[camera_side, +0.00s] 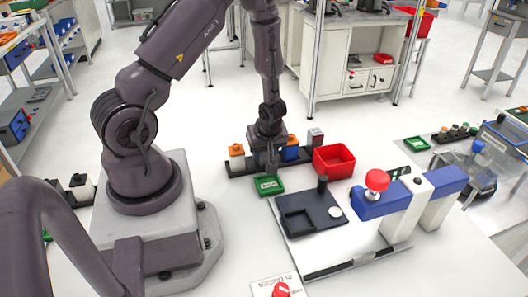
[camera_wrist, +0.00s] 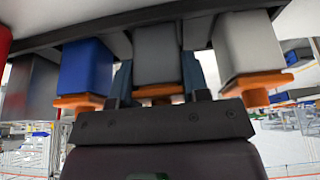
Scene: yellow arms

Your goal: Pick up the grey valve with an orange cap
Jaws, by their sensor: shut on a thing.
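The grey valve with an orange cap (camera_wrist: 157,60) is in the middle of the wrist view, between blue and white valves. My gripper (camera_wrist: 158,85) is shut on it, one finger on each side, near the orange cap. The valve meets the dark rack (camera_wrist: 100,34), and I see no clear gap between them. In the side view my gripper (camera_side: 271,163) points straight down at the rack (camera_side: 243,171) and mostly hides the grey valve.
A white valve with an orange cap (camera_side: 237,156) and a blue one (camera_side: 290,150) stand close on either side, with a grey block (camera_side: 315,138) at the rack's right end. A green tray (camera_side: 268,185) is in front. A red bin (camera_side: 334,162) is right.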

